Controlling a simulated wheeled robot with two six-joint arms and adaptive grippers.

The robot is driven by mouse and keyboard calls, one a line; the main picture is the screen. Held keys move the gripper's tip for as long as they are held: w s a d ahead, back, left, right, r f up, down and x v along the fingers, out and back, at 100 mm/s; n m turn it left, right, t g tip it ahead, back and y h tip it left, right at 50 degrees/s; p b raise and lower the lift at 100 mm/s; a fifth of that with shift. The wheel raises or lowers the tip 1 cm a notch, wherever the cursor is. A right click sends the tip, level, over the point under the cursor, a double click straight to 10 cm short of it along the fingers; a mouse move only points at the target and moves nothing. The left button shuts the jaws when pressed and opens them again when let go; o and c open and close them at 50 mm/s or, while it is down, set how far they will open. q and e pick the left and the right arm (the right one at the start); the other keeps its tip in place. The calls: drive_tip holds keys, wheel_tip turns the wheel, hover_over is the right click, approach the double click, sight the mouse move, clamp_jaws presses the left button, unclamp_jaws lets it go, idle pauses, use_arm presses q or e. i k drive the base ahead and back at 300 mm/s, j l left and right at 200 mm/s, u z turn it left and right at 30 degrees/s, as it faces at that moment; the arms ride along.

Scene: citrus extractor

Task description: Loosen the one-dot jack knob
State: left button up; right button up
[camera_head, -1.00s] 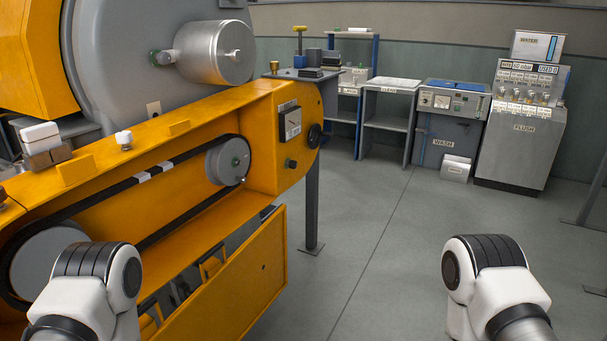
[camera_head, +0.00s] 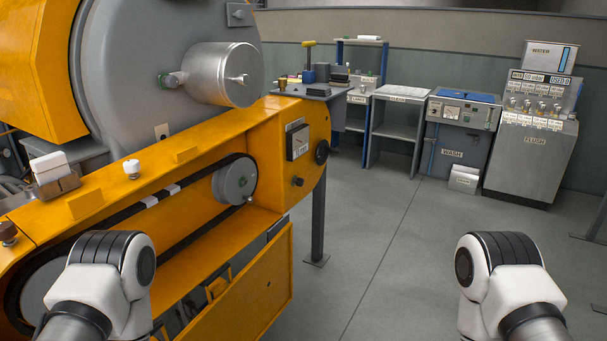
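No dot marks can be made out, so I cannot tell which part is the one-dot jack knob. On the orange extractor frame (camera_head: 265,168) I see a small white knob (camera_head: 132,168) on the top rail, a dark brown knob (camera_head: 8,233) at the left edge, a small dark knob (camera_head: 298,182) below the gauge box and a black round knob (camera_head: 321,151) at the right end. Only white and black links of my two arms show at the bottom left and bottom right. Both grippers are out of view.
A black belt runs over a grey pulley (camera_head: 234,181) in the orange frame. An open orange panel (camera_head: 250,295) hangs below. A grey bench (camera_head: 315,90) with tools, shelves, a wash unit (camera_head: 455,140) and a flush cabinet (camera_head: 528,150) stand behind.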

sight(298, 182)
drive_tip(key=i+l+z, duration=0.35)
drive_tip(key=i, duration=0.2)
drive_tip(key=i+l+z, duration=0.35)
drive_tip(key=i, duration=0.2)
drive_tip(key=i+z, duration=0.35)
drive_tip(key=i, duration=0.25)
drive_tip(key=i+u, duration=0.25)
drive_tip(key=i, duration=0.2)
drive_tip(key=i+l+u, duration=0.3)
drive_tip(key=i, duration=0.15)
drive_tip(key=i+l+u, duration=0.25)
drive_tip(key=i, duration=0.2)
